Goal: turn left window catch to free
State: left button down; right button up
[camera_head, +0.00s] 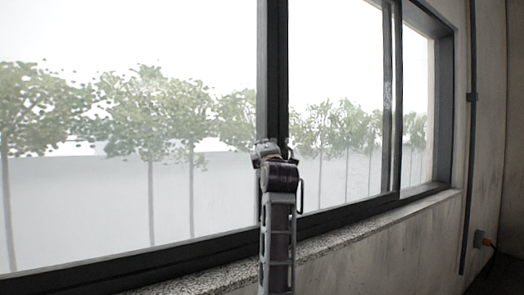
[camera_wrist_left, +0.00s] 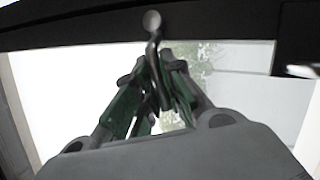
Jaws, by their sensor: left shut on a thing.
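The left window catch (camera_wrist_left: 152,24) shows in the left wrist view as a dark lever with a round light pivot on the dark window frame. Its handle runs from the pivot down between the fingers. My left gripper (camera_wrist_left: 162,68), with green finger pads, is closed around this handle. In the head view my left gripper (camera_head: 274,151) is up at the dark upright of the window, and its wrist hides most of the catch there. My right gripper is in neither view.
The dark-framed window (camera_head: 272,60) fills most of the head view, with trees behind the glass. A speckled stone sill (camera_head: 340,239) runs below it. A bare concrete wall (camera_head: 400,255) lies under the sill. A dark pipe (camera_head: 470,140) runs down the wall at right.

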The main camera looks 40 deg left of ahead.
pick_arm(q)
jog(key=shift+s+r+m+h, duration=0.1)
jog(key=shift+r+m+h, duration=0.3)
jog(key=shift+m, duration=0.3)
jog(key=c, duration=1.5)
grip_release()
jog(key=v, duration=1.2)
